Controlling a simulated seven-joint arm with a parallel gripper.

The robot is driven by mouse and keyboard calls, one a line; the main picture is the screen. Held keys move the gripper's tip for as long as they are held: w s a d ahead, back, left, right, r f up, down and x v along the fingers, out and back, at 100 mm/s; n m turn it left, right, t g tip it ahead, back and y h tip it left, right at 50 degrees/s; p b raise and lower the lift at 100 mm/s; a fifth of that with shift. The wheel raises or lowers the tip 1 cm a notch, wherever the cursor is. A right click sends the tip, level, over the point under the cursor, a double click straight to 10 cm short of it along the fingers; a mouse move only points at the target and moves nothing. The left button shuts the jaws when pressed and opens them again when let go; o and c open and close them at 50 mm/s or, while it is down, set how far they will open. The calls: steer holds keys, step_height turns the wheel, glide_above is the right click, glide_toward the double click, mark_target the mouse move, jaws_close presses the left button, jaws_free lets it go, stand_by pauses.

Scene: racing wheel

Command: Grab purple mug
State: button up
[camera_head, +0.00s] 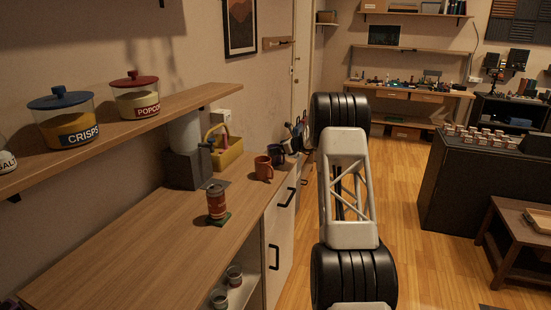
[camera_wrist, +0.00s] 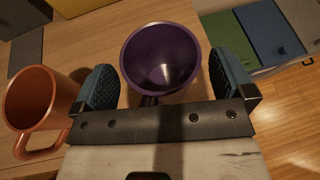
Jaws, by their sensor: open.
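The purple mug (camera_wrist: 160,45) sits upright on the wooden counter in the wrist view, its open mouth toward the camera. Its handle shows partly at the bottom, near my gripper's dark crossbar. My gripper (camera_wrist: 163,68) is open, with one blue padded finger on each side of the mug. Small gaps seem to show between pads and mug; contact is hard to tell. In the head view the mug (camera_head: 276,156) looks dark, near the counter's far end, with my gripper (camera_head: 297,138) just beside it, small and partly hidden by my arm.
An orange mug (camera_wrist: 30,98) stands close by on the left in the wrist view, also seen in the head view (camera_head: 263,169). A shelf with jars hangs above.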

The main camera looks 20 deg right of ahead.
steer(key=c, duration=1.3)
steer(key=shift+c, duration=0.2)
steer(key=shift+r, duration=0.2)
steer(key=shift+r, duration=4.85)
